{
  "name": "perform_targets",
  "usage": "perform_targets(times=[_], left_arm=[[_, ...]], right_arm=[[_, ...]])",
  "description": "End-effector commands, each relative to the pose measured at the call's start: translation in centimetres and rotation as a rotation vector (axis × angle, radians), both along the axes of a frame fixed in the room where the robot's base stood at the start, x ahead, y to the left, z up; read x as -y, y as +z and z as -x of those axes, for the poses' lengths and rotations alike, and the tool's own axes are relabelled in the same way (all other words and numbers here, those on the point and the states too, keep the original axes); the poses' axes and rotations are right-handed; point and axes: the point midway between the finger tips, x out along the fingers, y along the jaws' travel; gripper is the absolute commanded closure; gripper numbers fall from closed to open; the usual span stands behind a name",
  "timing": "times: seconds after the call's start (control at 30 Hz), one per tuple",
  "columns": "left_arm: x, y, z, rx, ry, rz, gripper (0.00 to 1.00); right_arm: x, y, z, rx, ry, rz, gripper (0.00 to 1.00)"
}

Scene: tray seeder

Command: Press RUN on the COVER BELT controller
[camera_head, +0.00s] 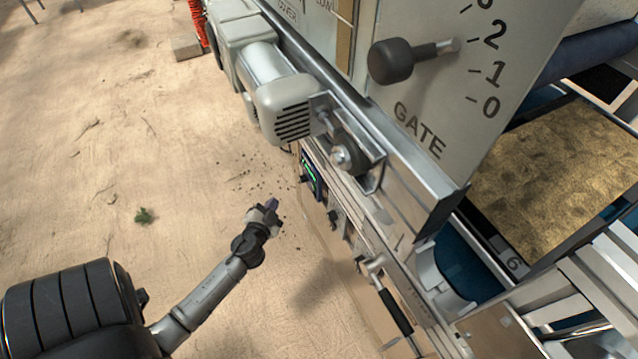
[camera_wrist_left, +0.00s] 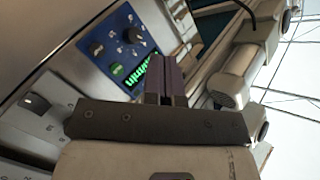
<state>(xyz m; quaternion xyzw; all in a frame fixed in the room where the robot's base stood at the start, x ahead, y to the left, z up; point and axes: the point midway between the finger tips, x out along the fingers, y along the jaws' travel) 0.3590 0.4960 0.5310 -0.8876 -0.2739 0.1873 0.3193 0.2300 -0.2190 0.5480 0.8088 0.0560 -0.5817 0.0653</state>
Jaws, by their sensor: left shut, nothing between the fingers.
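A blue controller panel (camera_wrist_left: 112,42) is on the machine's side in the left wrist view. It carries dark knobs, a green round button (camera_wrist_left: 117,69) and a lit green display (camera_wrist_left: 138,72). Its lettering is too small to read, so I cannot confirm the COVER BELT or RUN label. In the head view the controller (camera_head: 311,177) shows edge-on below the motor. My left gripper (camera_head: 272,204) is shut and empty, a little left of the controller and apart from it. In the left wrist view its fingers (camera_wrist_left: 166,70) stand beside the display and partly cover the panel's right edge.
A grey motor (camera_head: 280,105) juts out above the controller. A GATE scale plate with a black knob (camera_head: 390,61) is higher on the machine. A black-handled lever (camera_head: 394,312) sticks out lower down. The sandy floor left of the machine is open.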

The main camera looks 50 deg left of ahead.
Motion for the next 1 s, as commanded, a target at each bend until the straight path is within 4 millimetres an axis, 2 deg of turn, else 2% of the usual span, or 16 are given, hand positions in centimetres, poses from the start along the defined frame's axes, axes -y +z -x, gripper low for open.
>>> perform_targets(times=[0.2, 0.5, 0.67, 0.87, 1.0], left_arm=[[0.7, 0.3, -0.6, 0.066, -0.038, 0.065, 1.0], [0.7, 0.3, -0.5, 0.071, -0.034, 0.073, 1.0], [0.7, 0.3, -0.7, 0.072, -0.035, 0.073, 1.0], [1.0, 0.3, -2.4, 0.072, -0.035, 0.074, 1.0], [1.3, 0.3, -4.1, 0.073, -0.036, 0.073, 1.0]], right_arm=[[-0.1, -0.5, 1.2, -0.031, 0.002, -0.001, 0.24], [-0.1, 0.0, 0.1, -0.002, 0.0, -0.002, 0.24], [-0.2, 0.0, 0.2, -0.004, -0.002, -0.005, 0.24], [-0.3, -0.1, 0.6, -0.016, -0.005, -0.01, 0.24], [-0.3, 0.0, 0.6, -0.016, -0.005, -0.01, 0.24]])
